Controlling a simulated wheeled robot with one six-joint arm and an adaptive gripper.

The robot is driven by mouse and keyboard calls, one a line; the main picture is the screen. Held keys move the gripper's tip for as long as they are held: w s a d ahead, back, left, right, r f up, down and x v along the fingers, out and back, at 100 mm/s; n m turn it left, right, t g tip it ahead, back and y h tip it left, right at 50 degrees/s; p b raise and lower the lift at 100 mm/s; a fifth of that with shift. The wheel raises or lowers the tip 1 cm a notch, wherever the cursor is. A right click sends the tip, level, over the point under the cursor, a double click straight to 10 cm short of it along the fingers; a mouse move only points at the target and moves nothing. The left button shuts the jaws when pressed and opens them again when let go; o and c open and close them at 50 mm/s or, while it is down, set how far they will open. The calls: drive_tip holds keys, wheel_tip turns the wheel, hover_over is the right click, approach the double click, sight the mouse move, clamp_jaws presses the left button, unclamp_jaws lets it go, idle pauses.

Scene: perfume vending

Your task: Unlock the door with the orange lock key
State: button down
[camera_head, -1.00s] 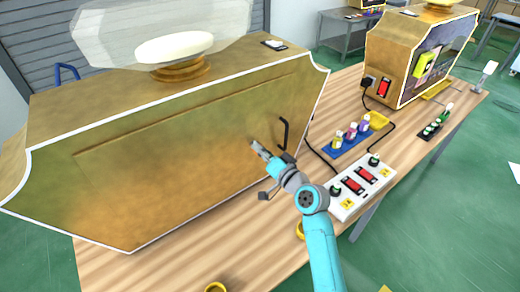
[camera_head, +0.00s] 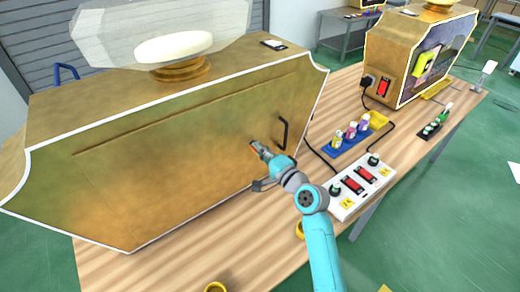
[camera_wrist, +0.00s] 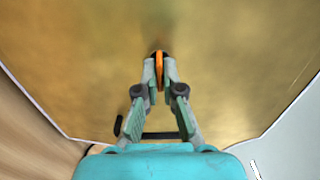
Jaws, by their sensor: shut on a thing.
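The door is the broad gold panel (camera_head: 190,165) of the near machine, and it looks closed. It fills most of the wrist view (camera_wrist: 80,60). A black bar handle (camera_head: 284,133) sits on its right part; it crosses low in the wrist view (camera_wrist: 160,136). My gripper (camera_head: 258,147) is at the panel, left of the handle. In the wrist view its fingers (camera_wrist: 160,76) are shut on the orange key (camera_wrist: 159,68), which stands between the tips, pointing at the panel. A dark spot lies at the key's far end; the lock itself is mostly hidden.
A white power strip (camera_head: 350,207) with red switches and cables lies right of my arm. A blue tray (camera_head: 340,150) with small bottles and a dark rack (camera_head: 433,131) stand farther right. A second gold machine (camera_head: 385,50) is behind them. Yellow rings lie near the front edge.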

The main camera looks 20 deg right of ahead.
idle(0.4)
drive_tip(key=c, duration=1.3)
unclamp_jaws()
drive_tip(key=v, duration=1.2)
